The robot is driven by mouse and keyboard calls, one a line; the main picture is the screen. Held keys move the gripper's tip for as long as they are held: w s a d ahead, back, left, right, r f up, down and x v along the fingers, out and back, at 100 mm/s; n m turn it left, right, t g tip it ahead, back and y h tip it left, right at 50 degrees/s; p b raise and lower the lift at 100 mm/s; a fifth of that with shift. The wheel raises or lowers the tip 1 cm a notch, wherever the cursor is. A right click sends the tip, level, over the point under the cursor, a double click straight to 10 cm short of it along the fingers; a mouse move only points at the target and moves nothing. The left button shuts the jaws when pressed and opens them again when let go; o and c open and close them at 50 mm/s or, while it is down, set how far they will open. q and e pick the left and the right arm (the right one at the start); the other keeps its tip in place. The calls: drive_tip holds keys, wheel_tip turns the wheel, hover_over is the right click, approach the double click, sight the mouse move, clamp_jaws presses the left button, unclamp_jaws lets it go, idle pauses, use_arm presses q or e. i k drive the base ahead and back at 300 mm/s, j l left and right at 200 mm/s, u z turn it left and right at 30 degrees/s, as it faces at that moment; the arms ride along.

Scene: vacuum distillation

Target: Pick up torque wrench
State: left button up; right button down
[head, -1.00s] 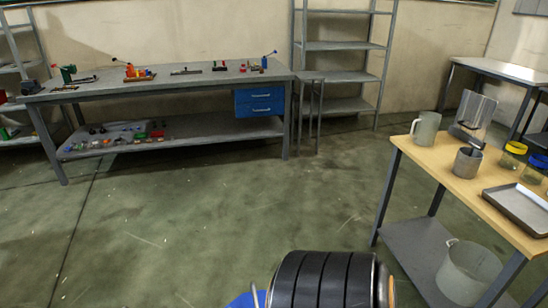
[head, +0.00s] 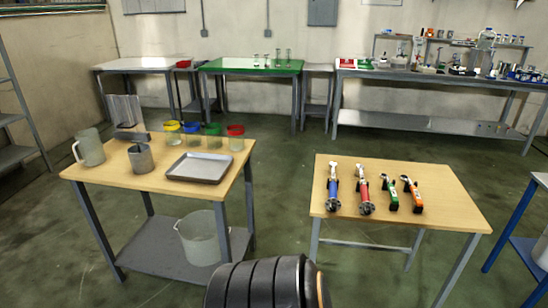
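Several hand tools lie side by side on a small wooden-topped table (head: 445,197) at the right of the head view. One has a blue grip (head: 333,190), one a red grip (head: 365,192), one a green grip (head: 391,194) and one an orange grip (head: 413,196). They appear to rest on small dark holders. They are too small to tell for sure which is the torque wrench. Neither of my grippers is in view. Only a black ribbed part of mine shows at the bottom middle.
A second wooden table (head: 100,172) at left holds a jug (head: 89,147), a metal tray (head: 198,168) and coloured-lid jars; a bucket (head: 200,238) stands on its lower shelf. Floor (head: 285,205) shows between both tables. A green-topped table (head: 250,67) and a long lab bench (head: 440,76) stand behind.

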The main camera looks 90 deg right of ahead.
sight(333, 166)
drive_tip(key=z, duration=3.2)
